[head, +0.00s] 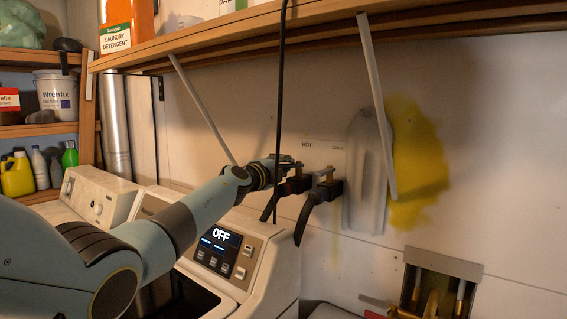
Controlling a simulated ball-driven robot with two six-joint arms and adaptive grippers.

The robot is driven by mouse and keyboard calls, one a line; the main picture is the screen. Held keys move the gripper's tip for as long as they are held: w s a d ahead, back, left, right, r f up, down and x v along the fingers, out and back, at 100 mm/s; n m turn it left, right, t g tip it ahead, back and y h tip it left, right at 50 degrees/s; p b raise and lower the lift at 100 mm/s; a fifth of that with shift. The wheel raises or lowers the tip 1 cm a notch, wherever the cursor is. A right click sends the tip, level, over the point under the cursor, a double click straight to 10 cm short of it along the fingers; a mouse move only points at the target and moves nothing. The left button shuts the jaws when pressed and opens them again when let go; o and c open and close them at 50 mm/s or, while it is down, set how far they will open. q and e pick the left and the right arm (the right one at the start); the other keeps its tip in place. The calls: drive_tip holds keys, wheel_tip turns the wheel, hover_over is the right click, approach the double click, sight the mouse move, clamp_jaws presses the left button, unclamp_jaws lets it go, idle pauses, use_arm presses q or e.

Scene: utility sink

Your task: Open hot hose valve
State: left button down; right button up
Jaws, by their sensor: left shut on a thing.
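My left arm reaches across to the wall behind the washing machine. My left gripper (283,166) is at the hot hose valve (297,184), under the HOT label, and is shut on its handle. The gripper covers part of the handle, so its exact angle is hard to tell. Black hoses hang down from both valves. My right gripper is not in view.
The washing machine (270,266) with a display reading OFF stands below the valves. A wooden shelf (330,28) with slanted braces runs above. A black cable (280,90) hangs close to my gripper. A recessed box (442,276) with brass fittings is at lower right.

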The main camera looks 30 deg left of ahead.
use_arm(q)
drive_tip(key=c, duration=1.4)
unclamp_jaws()
drive_tip(key=s, duration=1.2)
drive_tip(key=shift+a, duration=0.1)
drive_tip(key=shift+c, duration=0.4)
